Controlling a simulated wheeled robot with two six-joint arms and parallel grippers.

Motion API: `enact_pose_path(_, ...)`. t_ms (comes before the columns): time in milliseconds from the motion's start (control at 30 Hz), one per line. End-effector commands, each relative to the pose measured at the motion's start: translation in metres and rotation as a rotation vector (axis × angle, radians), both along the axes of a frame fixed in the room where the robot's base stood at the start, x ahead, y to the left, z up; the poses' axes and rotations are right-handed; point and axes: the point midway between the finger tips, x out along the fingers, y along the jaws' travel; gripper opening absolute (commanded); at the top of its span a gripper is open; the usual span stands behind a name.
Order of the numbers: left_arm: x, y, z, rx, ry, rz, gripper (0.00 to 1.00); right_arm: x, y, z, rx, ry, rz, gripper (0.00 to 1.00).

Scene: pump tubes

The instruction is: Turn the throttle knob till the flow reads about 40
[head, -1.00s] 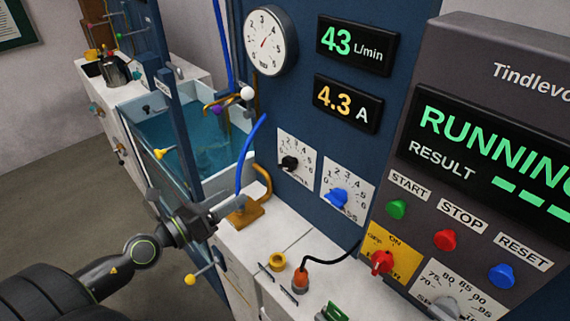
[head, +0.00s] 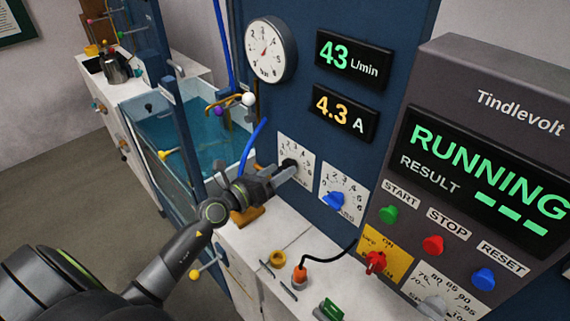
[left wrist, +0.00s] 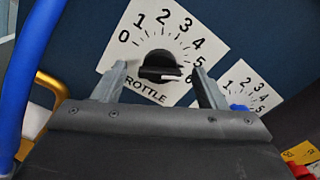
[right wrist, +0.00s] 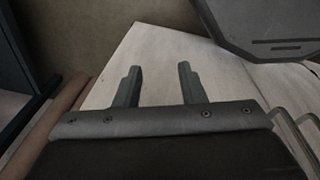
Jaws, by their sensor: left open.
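The black throttle knob (left wrist: 160,64) sits on a white dial plate numbered from 0, on the blue panel. Its grip bar lies about level, with a pale mark towards the dial's high end. In the head view the knob (head: 289,164) is partly covered by my left gripper (head: 283,176). In the left wrist view my left gripper (left wrist: 163,82) is open, its fingers either side of the knob's lower part; I cannot tell contact. The flow display (head: 352,59) reads 43 L/min. My right gripper (right wrist: 158,84) is open and empty over a pale surface.
A second dial with a blue knob (head: 333,200) is right of the throttle. The ammeter display (head: 345,108) reads 4.3 A. A blue hose (head: 252,147) rises left of my left gripper. The control box screen (head: 480,180) says RUNNING, above several coloured buttons.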

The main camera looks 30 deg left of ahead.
Motion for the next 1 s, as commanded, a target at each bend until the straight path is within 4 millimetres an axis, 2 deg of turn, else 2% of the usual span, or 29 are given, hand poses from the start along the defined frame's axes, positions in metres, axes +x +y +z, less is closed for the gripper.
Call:
enact_pose_path(200, 0.023, -0.008, 0.0, -0.002, -0.001, 0.0, 0.65, 0.0, 0.0, 0.002, 0.0, 0.0, 0.0, 0.36)
enact_pose_path(567, 0.028, -0.01, 0.0, -0.001, 0.0, 0.0, 0.65, 0.0, 0.0, 0.002, 0.0, 0.0, 0.0, 0.36)
enact_pose_path(667, 0.028, -0.01, 0.0, -0.001, 0.0, 0.0, 0.55, 0.0, 0.0, 0.002, 0.0, 0.0, 0.0, 0.36)
enact_pose_path(900, 0.027, -0.009, 0.0, -0.001, 0.0, 0.0, 0.24, 0.0, 0.0, 0.002, 0.0, 0.0, 0.0, 0.36)
enact_pose_path(1000, 0.027, -0.009, 0.0, -0.005, 0.002, 0.0, 0.21, 0.0, 0.0, 0.003, 0.0, 0.0, 0.0, 0.36)
